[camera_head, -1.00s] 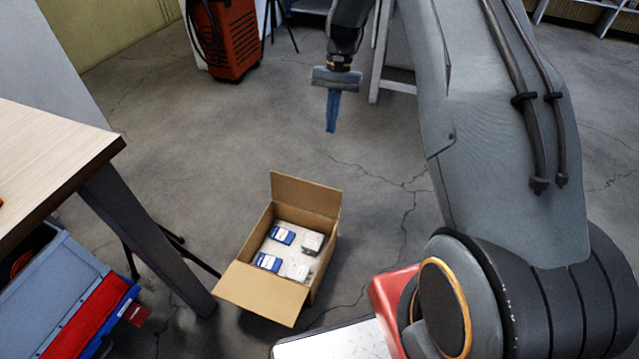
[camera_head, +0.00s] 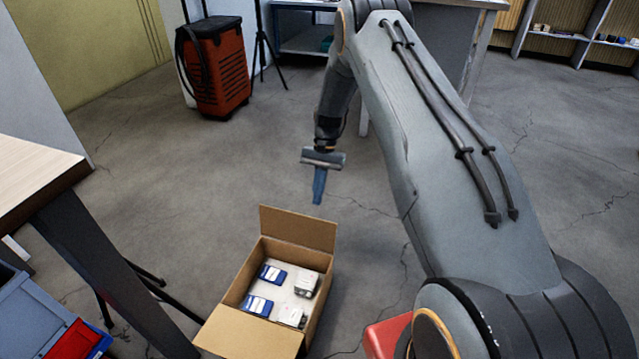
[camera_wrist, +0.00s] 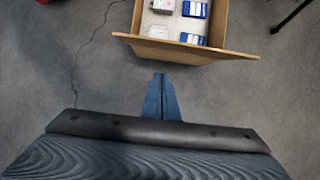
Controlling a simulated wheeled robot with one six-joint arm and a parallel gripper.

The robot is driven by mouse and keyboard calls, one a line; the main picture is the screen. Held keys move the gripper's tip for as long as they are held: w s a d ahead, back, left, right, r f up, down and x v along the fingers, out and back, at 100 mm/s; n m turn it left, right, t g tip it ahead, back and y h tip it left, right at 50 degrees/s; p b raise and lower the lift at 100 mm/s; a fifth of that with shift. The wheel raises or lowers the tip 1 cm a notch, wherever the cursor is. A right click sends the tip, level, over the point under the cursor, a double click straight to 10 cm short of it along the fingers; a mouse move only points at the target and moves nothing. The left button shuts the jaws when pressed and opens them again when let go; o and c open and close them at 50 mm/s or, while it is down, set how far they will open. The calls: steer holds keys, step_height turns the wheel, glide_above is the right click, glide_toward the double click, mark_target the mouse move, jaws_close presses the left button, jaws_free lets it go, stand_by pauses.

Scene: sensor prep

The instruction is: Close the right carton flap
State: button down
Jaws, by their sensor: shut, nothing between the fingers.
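The open cardboard carton (camera_head: 318,318) stands on the floor at the lower middle of the head view. One flap (camera_head: 298,228) stands up at its far end, and another flap (camera_head: 247,335) lies folded outward at its near end. In the wrist view the carton is at the top, with the raised flap (camera_wrist: 183,50) along the edge closest to my gripper. My gripper (camera_head: 317,203) is shut and empty, pointing down beyond the far flap and apart from it. Its blue fingers also show in the wrist view (camera_wrist: 160,78), below the flap.
Blue and white boxes (camera_head: 272,274) and small white-grey boxes (camera_head: 306,284) lie inside the carton. A wooden-topped table (camera_head: 35,178) with a dark leg stands at the left. A red wheeled unit (camera_head: 217,65) stands at the back. Floor around my gripper is clear.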

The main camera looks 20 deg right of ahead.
steer(key=s+a, duration=0.1)
steer(key=s, duration=0.1)
steer(key=s+a, duration=0.1)
steer(key=shift+s+a+f, duration=0.35)
steer(key=shift+a+f, duration=0.05)
steer(key=shift+s+r, duration=0.1)
